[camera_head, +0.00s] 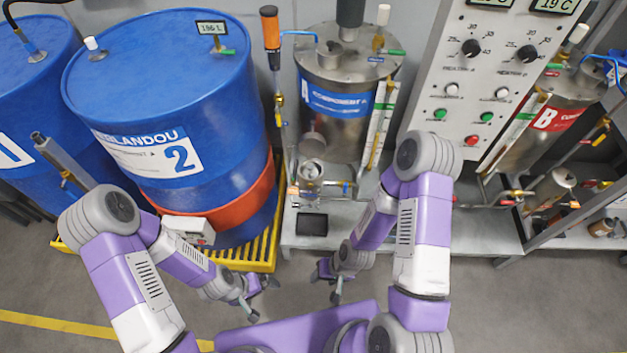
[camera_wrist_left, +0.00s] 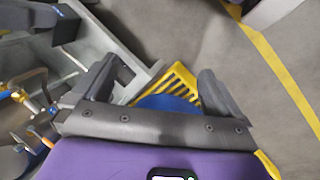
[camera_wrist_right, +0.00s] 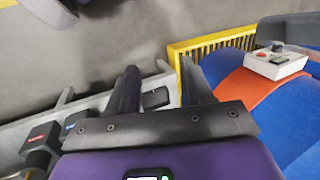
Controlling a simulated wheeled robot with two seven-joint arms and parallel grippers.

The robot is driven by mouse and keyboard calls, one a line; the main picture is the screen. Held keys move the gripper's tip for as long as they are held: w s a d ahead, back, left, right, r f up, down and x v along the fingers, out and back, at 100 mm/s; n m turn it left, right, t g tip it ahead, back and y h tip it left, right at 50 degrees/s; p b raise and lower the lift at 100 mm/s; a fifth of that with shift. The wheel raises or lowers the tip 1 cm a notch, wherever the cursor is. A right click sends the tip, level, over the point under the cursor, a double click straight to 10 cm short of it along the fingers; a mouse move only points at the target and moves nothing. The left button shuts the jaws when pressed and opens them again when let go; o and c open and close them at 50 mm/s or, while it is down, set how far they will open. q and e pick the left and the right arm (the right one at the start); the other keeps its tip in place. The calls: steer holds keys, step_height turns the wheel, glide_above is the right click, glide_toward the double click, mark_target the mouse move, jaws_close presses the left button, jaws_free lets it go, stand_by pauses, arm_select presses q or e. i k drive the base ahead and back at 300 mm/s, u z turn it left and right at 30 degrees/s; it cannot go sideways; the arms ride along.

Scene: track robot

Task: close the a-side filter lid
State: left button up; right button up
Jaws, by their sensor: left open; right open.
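The A-side filter (camera_head: 311,178) is a small metallic cylinder on the bench below the steel tank with the blue A label (camera_head: 338,100). A round disc-like part (camera_head: 313,146) stands just above it against the tank; I cannot tell surely whether this is its raised lid. My left gripper (camera_head: 263,299) is open and empty in front of the yellow pallet; its spread fingers show in the left wrist view (camera_wrist_left: 155,88). My right gripper (camera_head: 328,286) is open and empty in front of the bench, nearer the viewer than the filter; its fingers show in the right wrist view (camera_wrist_right: 162,85).
A grey bench (camera_head: 400,226) carries the A tank and a dark flat tray (camera_head: 312,223). Blue drums (camera_head: 160,80) stand left on a yellow grated pallet (camera_head: 262,252). A control panel (camera_head: 485,75) stands right of the A tank, with the B tank (camera_head: 545,120) beyond. Floor before the bench is clear.

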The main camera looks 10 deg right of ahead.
mark_target(312, 144)
steer(key=k, duration=0.4)
steer(key=u, duration=1.15)
steer(key=i, duration=0.85)
steer(key=z, duration=0.75)
steer(key=i, duration=0.45)
steer(key=z, duration=0.5)
